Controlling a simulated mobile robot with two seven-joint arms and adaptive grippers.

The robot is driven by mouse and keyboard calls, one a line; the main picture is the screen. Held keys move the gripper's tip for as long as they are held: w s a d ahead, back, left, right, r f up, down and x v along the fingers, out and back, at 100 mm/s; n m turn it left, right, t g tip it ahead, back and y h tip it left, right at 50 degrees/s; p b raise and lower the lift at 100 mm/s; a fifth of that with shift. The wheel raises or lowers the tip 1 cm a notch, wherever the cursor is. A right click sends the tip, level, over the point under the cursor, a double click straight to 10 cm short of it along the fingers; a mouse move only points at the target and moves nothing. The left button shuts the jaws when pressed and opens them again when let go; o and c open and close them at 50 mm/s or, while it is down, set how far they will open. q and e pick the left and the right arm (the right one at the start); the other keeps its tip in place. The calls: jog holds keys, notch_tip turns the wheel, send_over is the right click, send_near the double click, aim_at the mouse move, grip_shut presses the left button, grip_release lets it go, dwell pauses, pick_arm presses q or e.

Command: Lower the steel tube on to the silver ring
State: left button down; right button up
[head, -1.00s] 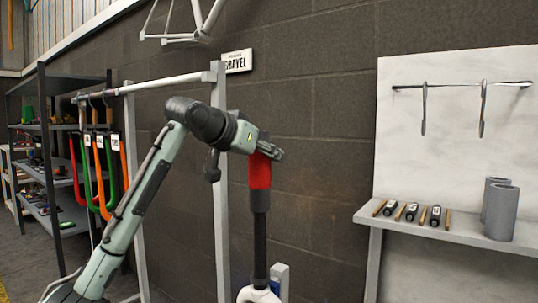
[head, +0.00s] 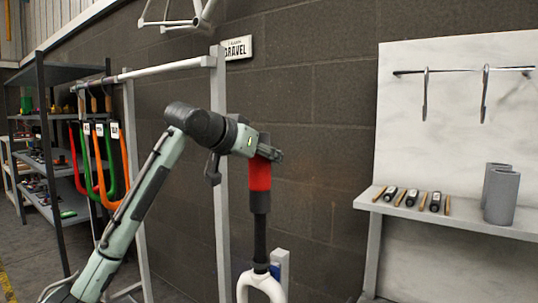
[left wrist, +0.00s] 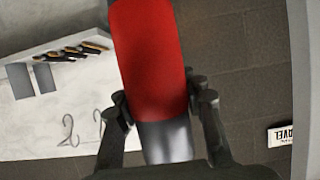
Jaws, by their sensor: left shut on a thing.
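The steel tube (head: 260,177) stands upright with a red sleeve and a dark lower end. My left gripper (head: 268,152) is shut on it near its top. In the left wrist view the red sleeve (left wrist: 150,60) and a bare grey end show between the fingers (left wrist: 163,100). Below the tube, in line with it, a narrower black shaft (head: 260,238) runs down to the white fork (head: 261,281). The tube's lower end is well above the fork's crown. The silver ring is too small to make out there. My right gripper is not in view.
A grey post (head: 281,265) stands beside the fork. A white rack upright (head: 221,170) is close to the left of my gripper. A shelf (head: 475,222) with grey cylinders (head: 502,196) is at the right. The wall between is clear.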

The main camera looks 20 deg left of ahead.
pick_arm(q)
jog(key=shift+f, duration=0.6)
jog(key=shift+f, duration=0.2)
jog(key=shift+f+b, duration=0.95)
jog(key=shift+f, duration=1.9)
jog(key=shift+f, duration=0.15)
jog(key=shift+f+b, duration=0.65)
jog(key=shift+f, duration=1.45)
